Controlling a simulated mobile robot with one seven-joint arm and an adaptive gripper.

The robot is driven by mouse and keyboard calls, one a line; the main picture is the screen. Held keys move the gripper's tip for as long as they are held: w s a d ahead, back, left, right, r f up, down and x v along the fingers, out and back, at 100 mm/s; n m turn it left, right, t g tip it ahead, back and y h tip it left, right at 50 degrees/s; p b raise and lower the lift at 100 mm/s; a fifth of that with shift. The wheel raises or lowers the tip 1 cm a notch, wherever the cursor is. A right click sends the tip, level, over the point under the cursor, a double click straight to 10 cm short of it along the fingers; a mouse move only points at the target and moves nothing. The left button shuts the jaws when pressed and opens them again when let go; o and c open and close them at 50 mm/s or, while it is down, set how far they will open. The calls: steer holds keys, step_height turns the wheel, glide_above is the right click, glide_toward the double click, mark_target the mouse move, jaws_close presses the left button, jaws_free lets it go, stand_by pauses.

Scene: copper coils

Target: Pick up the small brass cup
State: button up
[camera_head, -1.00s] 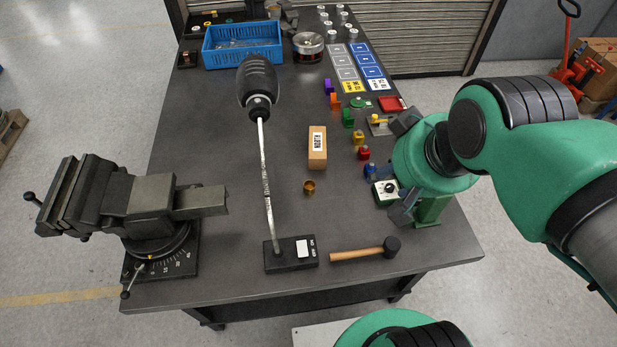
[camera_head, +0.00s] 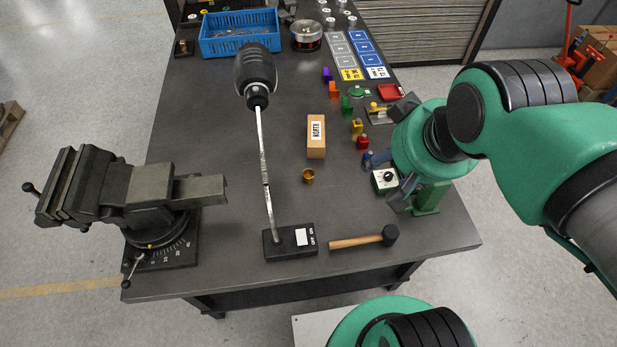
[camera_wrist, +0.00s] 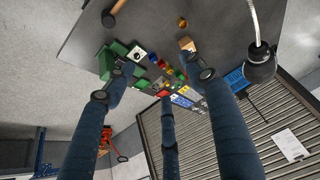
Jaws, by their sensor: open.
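The small brass cup (camera_head: 308,176) stands upright on the dark workbench (camera_head: 215,130), in front of the wooden block (camera_head: 316,140) labelled NORTH. In the wrist view the cup (camera_wrist: 182,22) shows near the top edge, beyond my fingers. My gripper (camera_wrist: 165,80) is open, with its blue fingers spread wide and nothing between them. It is apart from the cup. In the head view my green arm reaches in from the right, over the bench's right side; the fingers are hard to make out there.
A lamp (camera_head: 255,72) on a black base stands left of the cup. A mallet (camera_head: 365,240) lies in front, a vise (camera_head: 150,195) is at left, and a green-and-white box (camera_head: 384,180) with small coloured pieces is at right. The blue crate (camera_head: 240,36) is at the back.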

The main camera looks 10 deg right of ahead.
steer(key=w+a+f+n+g, duration=0.1)
steer(key=w+f, duration=0.2)
steer(key=w, duration=0.4)
steer(key=w+a+f+n+g+b, duration=0.1)
steer(key=w+a+f, duration=0.1)
steer(key=w+f, duration=0.35)
steer(key=w+a+f+n+g, duration=0.1)
steer(key=w+n, duration=0.1)
steer(key=w, duration=0.6)
steer(key=w+a+f+n+g, duration=0.1)
steer(key=w+f, duration=0.3)
steer(key=f, duration=0.4)
steer(key=w+a+f+n+b, duration=0.1)
steer(key=w+a+f, duration=0.2)
steer(key=w+f, duration=0.2)
steer(key=w+a+f+n+g, duration=0.1)
steer(key=w+f, duration=0.3)
steer(key=f, duration=0.7)
steer(key=shift+w+a+g, duration=0.15)
steer(key=shift+a+g, duration=0.15)
steer(key=shift+a, duration=0.6)
steer(key=shift+f, duration=0.1)
steer(key=shift+f+b, duration=1)
steer(key=shift+f, duration=3.25)
